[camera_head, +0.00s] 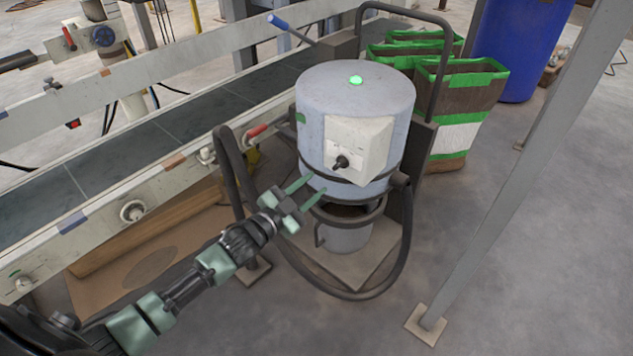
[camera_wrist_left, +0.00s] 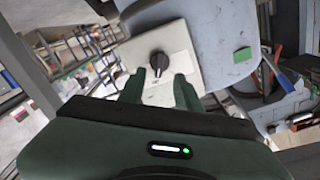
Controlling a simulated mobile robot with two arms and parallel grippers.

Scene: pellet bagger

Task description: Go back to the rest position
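My left gripper (camera_head: 308,190) is open and empty, its two green fingers apart. It is in front of the lower left side of a grey cylindrical machine (camera_head: 325,90) with a lit green light (camera_head: 356,80) on its top. The machine's pale control box (camera_head: 362,145) carries a black knob (camera_head: 341,162). In the left wrist view the open fingers (camera_wrist_left: 161,88) point toward the same box, and the knob (camera_wrist_left: 159,62) shows between and beyond the fingertips, not gripped. My right gripper is in neither view.
A conveyor (camera_head: 130,150) runs along the left. A black hose (camera_head: 402,250) loops around the machine's front. Brown sacks with green bands (camera_head: 465,95) and a blue barrel (camera_head: 520,45) stand behind. A grey post (camera_head: 515,160) stands right; floor between is clear.

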